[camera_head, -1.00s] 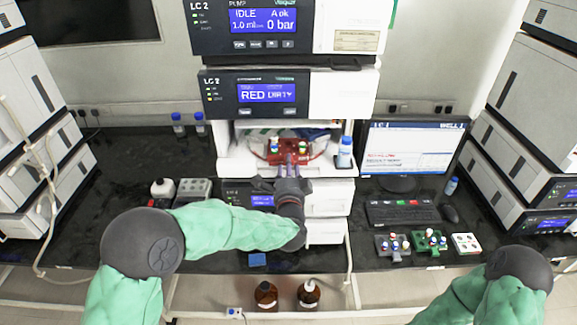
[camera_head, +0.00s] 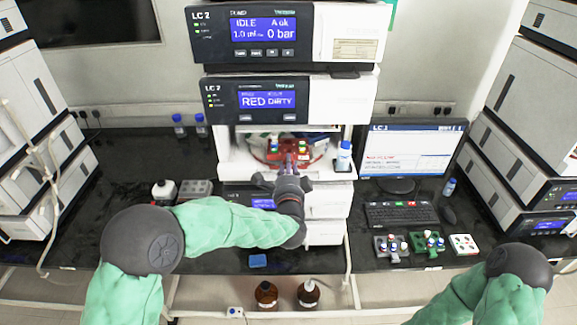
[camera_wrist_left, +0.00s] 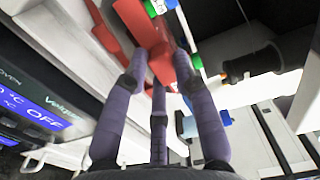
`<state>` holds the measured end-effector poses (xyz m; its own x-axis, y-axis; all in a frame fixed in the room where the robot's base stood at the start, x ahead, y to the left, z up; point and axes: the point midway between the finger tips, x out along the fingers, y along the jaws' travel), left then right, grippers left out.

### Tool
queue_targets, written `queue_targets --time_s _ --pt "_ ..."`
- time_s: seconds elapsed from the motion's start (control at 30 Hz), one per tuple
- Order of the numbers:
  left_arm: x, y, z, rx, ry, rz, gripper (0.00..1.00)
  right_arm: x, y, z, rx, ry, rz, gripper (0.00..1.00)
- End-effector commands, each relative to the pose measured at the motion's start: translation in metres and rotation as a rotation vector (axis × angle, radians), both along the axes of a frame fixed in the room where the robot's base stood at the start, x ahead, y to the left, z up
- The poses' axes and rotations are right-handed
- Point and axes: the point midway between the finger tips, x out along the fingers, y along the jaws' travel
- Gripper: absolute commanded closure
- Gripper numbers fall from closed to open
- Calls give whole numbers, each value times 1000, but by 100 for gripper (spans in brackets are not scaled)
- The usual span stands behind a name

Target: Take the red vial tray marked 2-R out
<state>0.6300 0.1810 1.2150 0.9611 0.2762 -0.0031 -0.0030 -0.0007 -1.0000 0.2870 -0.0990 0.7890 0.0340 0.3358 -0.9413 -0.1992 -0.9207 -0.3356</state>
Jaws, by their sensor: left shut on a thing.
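The red vial tray (camera_head: 262,154) sits in the open bay of the middle LC 2 stack, with vials with green and white caps on it. Its 2-R mark is not readable. My left gripper (camera_head: 290,164) reaches into the bay from the front and is shut on the tray's near part. In the left wrist view the fingers (camera_wrist_left: 162,76) close around the red handle (camera_wrist_left: 183,67), below the red tray body (camera_wrist_left: 136,18). The fingers hide part of the handle. My right gripper is out of view; only its arm shows at lower right.
A white bottle with a blue cap (camera_head: 344,157) stands at the bay's right edge, close to the tray. Other vial racks, grey (camera_head: 384,252), green (camera_head: 418,244) and white (camera_head: 464,246), stand on the right bench. A blue block (camera_head: 258,261) lies at the front edge.

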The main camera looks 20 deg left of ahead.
Motion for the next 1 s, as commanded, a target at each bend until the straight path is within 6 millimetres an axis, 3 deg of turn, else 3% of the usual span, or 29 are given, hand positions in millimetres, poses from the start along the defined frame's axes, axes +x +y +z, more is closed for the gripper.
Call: queue_targets --time_s 0.37,1.0 --pt "-7 -3 6 1 -2 -1 100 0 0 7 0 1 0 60" --pt "-81 -24 36 1 -4 -2 100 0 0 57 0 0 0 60"
